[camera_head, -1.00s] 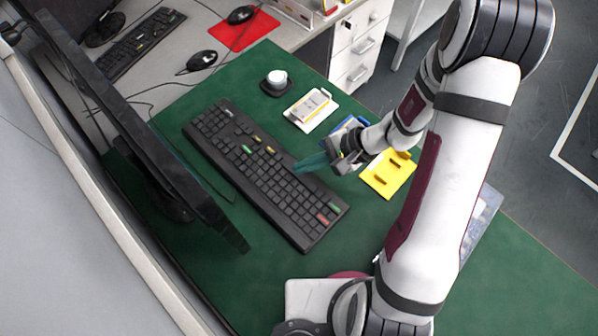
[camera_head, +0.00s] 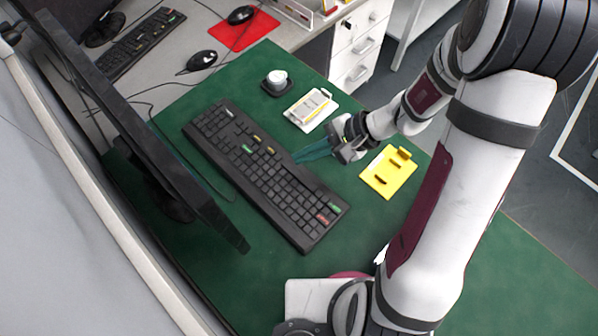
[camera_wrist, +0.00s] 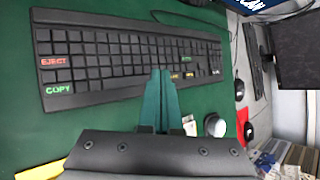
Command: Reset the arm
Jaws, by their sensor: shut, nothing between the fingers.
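My gripper (camera_head: 300,157) has teal fingers and is empty. In the head view it points left, with its fingertips over the right side of the black keyboard (camera_head: 222,146). In the wrist view the fingers of my gripper (camera_wrist: 160,76) stand together, pointing up the picture. The keyboard (camera_wrist: 125,65) lies beyond them, with EJECT and COPY keys at its left end. I cannot tell the exact height of the fingers above the desk.
Around the gripper are a yellow holder (camera_head: 376,183), a white holder with a pale pouch cell (camera_head: 312,103), and a white round item (camera_head: 276,77) on a black base. A monitor (camera_head: 130,130) stands at left. Green mat (camera_head: 255,290) is bare near the front.

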